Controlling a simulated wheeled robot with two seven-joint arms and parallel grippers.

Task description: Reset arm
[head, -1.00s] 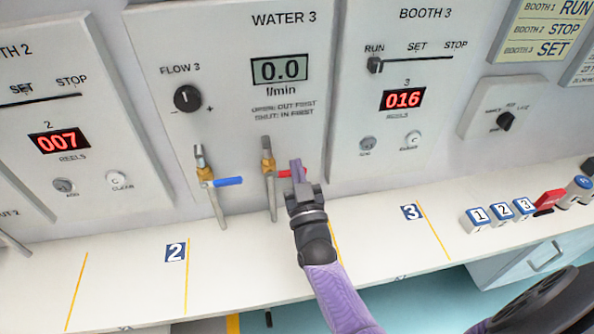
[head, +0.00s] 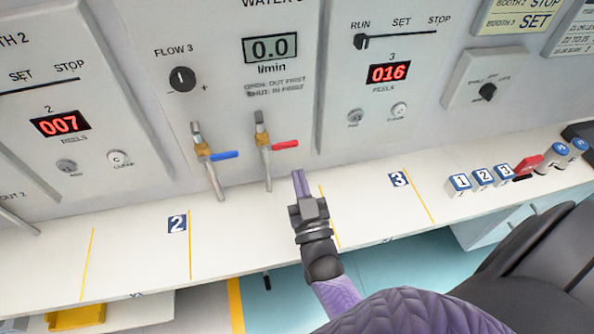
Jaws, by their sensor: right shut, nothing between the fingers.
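My right gripper (head: 300,184) is shut and empty. It is over the white counter, below and a little right of the red-handled valve (head: 284,145), apart from it. The blue-handled valve (head: 222,156) is to the left. Both handles point right, across their pipes. The Water 3 panel (head: 220,100) reads 0.0 l/min above them, with the black Flow 3 knob (head: 182,79) at its upper left. On the Booth 3 panel (head: 340,95) the slider (head: 361,42) is at RUN and the red counter (head: 388,73) reads 016. My left gripper is not in view.
The white counter (head: 140,240) carries yellow lines and number plates 2 (head: 177,224) and 3 (head: 399,179). Numbered blocks (head: 481,177) and a red block (head: 528,166) stand at the right. A yellow bin (head: 75,318) is at lower left. The counter around my gripper is clear.

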